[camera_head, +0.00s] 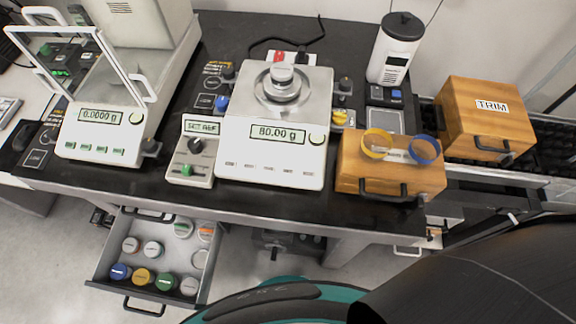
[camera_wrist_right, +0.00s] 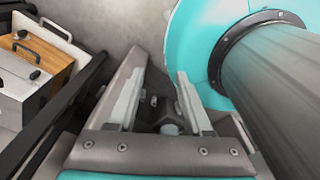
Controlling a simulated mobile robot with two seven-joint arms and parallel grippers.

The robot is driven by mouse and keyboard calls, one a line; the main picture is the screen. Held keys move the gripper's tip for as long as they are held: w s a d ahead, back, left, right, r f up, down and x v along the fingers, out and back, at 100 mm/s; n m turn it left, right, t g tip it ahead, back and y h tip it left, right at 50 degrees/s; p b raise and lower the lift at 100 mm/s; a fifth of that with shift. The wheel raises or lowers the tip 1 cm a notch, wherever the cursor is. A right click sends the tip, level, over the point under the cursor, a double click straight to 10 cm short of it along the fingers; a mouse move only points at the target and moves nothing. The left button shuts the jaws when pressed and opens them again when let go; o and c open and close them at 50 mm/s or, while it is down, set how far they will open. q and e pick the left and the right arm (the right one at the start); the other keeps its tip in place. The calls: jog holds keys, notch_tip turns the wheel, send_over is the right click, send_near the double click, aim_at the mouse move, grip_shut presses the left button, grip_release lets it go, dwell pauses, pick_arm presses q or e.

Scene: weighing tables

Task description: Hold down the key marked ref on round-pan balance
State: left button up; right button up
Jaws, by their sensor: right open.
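The balance in the middle of the table (camera_head: 271,155) is white, with a metal top and a round pan (camera_head: 264,92) carrying a stacked metal weight (camera_head: 283,80). Its display (camera_head: 277,133) reads 80.00 g. A row of small keys (camera_head: 272,171) runs along its front; their marks are too small to read, so I cannot tell which is ref. My right gripper (camera_wrist_right: 158,75) is open and empty in the right wrist view, away from the balance. My left gripper is not in view.
A balance with a glass shield (camera_head: 100,135) stands at the left, reading 0.0000 g. A small control box (camera_head: 192,160) is beside the middle balance. Wooden boxes (camera_head: 390,178) are at the right. An open drawer (camera_head: 150,262) with several jars juts out below the table.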

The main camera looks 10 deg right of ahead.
dwell(0.3)
grip_shut()
dwell(1.6)
